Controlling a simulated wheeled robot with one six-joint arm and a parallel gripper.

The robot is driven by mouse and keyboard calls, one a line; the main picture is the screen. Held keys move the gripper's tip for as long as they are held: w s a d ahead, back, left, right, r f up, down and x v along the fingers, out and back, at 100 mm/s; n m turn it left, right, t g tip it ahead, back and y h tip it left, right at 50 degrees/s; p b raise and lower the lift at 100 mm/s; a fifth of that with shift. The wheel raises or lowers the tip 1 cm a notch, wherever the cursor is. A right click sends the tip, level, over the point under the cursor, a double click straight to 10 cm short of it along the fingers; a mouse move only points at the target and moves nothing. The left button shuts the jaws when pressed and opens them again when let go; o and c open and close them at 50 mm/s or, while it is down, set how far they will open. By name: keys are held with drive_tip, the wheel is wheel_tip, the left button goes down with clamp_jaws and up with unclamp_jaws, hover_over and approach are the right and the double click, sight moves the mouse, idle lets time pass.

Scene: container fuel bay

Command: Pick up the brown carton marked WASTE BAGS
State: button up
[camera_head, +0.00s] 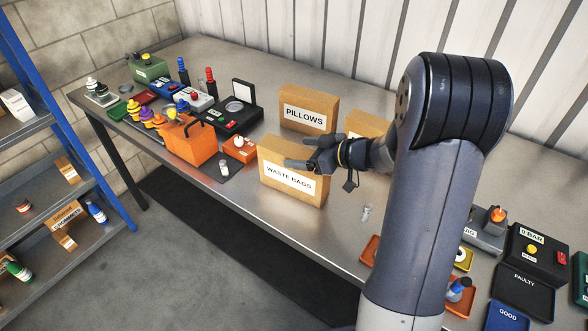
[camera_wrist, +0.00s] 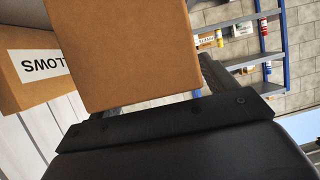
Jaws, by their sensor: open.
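The brown WASTE BAGS carton (camera_head: 293,190) stands upright on the metal bench, its label facing the front. My gripper (camera_head: 312,152) is open at its upper right. One finger shows across the front of the carton near its top, the other towards its back. In the wrist view the carton's plain brown side (camera_wrist: 130,50) fills the space between the two fingers. I cannot tell whether either finger touches it.
The PILLOWS carton (camera_head: 307,108) stands behind, and another carton (camera_head: 366,124) is partly hidden by my arm. An orange box (camera_head: 190,145) and small orange item (camera_head: 240,149) are to the left. A small clear bottle (camera_head: 367,212) stands to the right.

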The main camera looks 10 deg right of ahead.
drive_tip(key=shift+w+a+f, duration=0.25)
drive_tip(key=shift+w+a, duration=0.15)
drive_tip(key=shift+a, duration=0.15)
drive_tip(key=shift+c, duration=0.3)
drive_tip(key=c, duration=1.7)
